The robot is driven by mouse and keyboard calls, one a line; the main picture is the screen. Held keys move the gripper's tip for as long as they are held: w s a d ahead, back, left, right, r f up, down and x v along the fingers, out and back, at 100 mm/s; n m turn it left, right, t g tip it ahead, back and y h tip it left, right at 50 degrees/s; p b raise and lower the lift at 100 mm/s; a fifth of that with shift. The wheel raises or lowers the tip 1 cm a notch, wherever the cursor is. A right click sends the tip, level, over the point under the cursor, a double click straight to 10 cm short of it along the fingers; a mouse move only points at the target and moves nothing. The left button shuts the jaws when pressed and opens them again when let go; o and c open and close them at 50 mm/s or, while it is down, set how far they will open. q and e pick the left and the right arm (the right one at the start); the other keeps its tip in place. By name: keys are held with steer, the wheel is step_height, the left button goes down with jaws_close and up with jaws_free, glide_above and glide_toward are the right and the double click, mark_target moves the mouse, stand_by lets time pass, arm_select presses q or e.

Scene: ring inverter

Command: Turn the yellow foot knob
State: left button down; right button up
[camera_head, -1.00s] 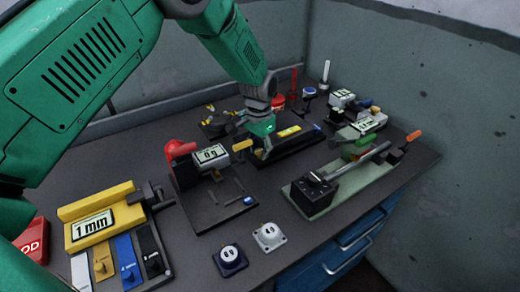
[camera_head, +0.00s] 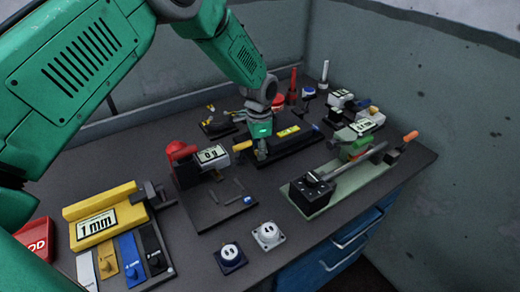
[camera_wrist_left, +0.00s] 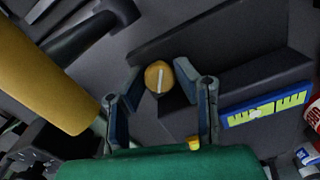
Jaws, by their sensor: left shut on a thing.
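The yellow foot knob (camera_wrist_left: 158,77) shows in the left wrist view as a small round knob with a pale line across its top. It sits beside a dark angular block (camera_wrist_left: 225,55) with a yellow-green level strip (camera_wrist_left: 265,108). My left gripper (camera_wrist_left: 162,75) is shut on the knob, with a finger on each side of it. In the head view my left gripper (camera_head: 262,152) reaches down at the near left end of the black device (camera_head: 295,143); the knob is hidden there. My right gripper is not in view.
Just left of my gripper stands a black device with a "0 g" display (camera_head: 211,155) and an orange handle (camera_head: 242,146). A green-based device (camera_head: 345,185) with a long bar lies to the right. A yellow "1 mm" device (camera_head: 98,225) is at front left.

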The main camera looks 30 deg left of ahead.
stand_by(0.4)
arm_select(q)
steer(key=c, duration=1.3)
jaws_free()
steer(key=shift+w, duration=0.1)
steer(key=shift+o, duration=0.2)
step_height(320, 180, up, 12)
steer(key=shift+a, duration=0.1)
steer(key=shift+f, duration=0.1)
